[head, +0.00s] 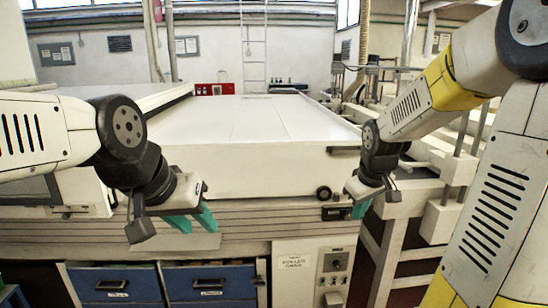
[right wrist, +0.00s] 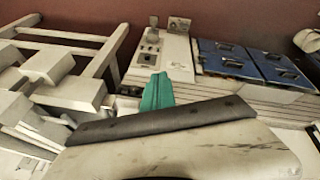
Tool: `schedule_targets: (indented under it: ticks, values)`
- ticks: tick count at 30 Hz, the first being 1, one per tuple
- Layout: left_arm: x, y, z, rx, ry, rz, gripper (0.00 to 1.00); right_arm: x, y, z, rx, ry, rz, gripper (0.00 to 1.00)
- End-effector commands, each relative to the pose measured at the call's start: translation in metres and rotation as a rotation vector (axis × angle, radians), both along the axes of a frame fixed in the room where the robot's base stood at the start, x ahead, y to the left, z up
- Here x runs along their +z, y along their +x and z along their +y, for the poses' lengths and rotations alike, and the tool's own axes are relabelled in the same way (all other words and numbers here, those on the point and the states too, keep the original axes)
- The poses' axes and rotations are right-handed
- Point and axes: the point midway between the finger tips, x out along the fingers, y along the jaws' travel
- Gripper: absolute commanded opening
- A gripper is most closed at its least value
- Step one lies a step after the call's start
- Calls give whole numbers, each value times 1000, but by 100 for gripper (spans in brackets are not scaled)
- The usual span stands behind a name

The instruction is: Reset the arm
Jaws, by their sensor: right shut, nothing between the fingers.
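My left arm comes in from the left, and its gripper (head: 194,220) hangs in front of the white tunnel housing with teal fingers pointing down. The two fingers show a gap between them, with nothing in it. My right arm comes in from the upper right. Its gripper (head: 361,209) points down by the right front corner of the housing, shut and empty. In the right wrist view its teal fingers (right wrist: 157,92) show together, partly hidden behind the dark edge of my wrist.
The white tunnel housing (head: 240,125) fills the middle. Below it are blue drawers (head: 208,283) and a control panel (head: 333,267). A pale frame with posts and rails (head: 450,170) stands right of the right gripper. A ladder (head: 254,50) is on the back wall.

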Motion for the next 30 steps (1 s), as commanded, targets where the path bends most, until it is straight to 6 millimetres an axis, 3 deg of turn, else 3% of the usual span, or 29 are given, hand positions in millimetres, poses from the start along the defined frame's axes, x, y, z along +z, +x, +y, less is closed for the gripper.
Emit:
schedule_targets:
  ticks: [1,6,12,15,20,30]
  values:
    - [0,0,0,0,0,0,36,19,-17,9,-33,32,-27,0]
    - [0,0,0,0,0,0,36,61,-79,38,-152,163,-79,0]
    - [0,0,0,0,0,0,36,82,-143,66,-250,304,-113,0]
    - [0,0,0,0,0,0,36,86,-162,74,-279,350,-117,0]
    - [0,0,0,0,0,0,36,86,-175,79,-298,382,-118,0]
    - [0,0,0,0,0,0,36,87,-176,79,-300,383,-119,0]
